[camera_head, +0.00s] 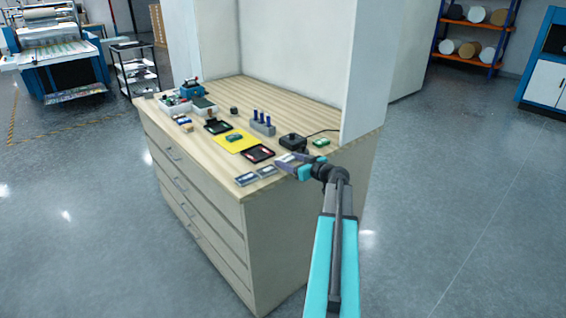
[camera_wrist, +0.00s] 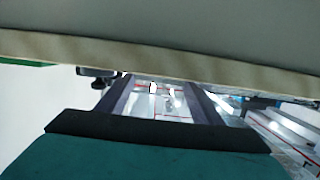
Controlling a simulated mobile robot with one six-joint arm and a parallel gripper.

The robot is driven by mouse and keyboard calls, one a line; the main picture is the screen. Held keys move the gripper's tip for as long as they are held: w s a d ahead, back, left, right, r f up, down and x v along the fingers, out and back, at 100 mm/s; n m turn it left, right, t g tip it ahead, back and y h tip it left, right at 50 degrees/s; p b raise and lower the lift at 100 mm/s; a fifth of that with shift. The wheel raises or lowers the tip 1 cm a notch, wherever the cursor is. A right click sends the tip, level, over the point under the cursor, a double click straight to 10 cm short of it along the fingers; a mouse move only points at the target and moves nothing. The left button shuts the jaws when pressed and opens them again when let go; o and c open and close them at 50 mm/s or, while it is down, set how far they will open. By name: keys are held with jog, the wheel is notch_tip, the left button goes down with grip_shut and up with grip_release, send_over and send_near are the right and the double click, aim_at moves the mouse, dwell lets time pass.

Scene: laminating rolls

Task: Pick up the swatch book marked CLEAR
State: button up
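Small flat grey cards lie near the front corner of the wooden bench top. They look like swatch books: one at the left (camera_head: 246,179) and one beside it (camera_head: 266,171). Their markings are too small to read, so I cannot tell which one says CLEAR. My gripper (camera_head: 281,163) is at the bench's front right edge, just right of these cards. In the wrist view my gripper (camera_wrist: 160,95) shows two dark fingers set apart, with no clearly held thing between them. A greyish shape by the fingertips in the head view is too small to identify.
The bench top (camera_head: 285,94) also holds a yellow mat (camera_head: 235,143), a black tray with a red edge (camera_head: 258,153), a block with blue pegs (camera_head: 262,124), a black device (camera_head: 293,142) and a green item (camera_head: 321,142). A white panel (camera_head: 372,70) rises at the right.

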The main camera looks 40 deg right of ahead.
jog(key=c, duration=0.5)
jog(key=shift+r, duration=0.2)
jog(key=shift+r+b, duration=0.55)
jog(key=shift+r, duration=0.55)
jog(key=w+a+b, duration=0.1)
jog(key=w+a, duration=0.1)
jog(key=a, duration=0.2)
jog(key=w+a+r+b, duration=0.1)
jog(key=w+a, duration=0.2)
jog(key=a, duration=0.2)
jog(key=w+a+r+b, duration=0.1)
jog(key=w+a, duration=0.2)
jog(key=a, duration=0.1)
jog(key=shift+w+a+r+b, duration=0.15)
jog(key=shift+a+r+b, duration=0.1)
jog(key=shift+a+b, duration=0.1)
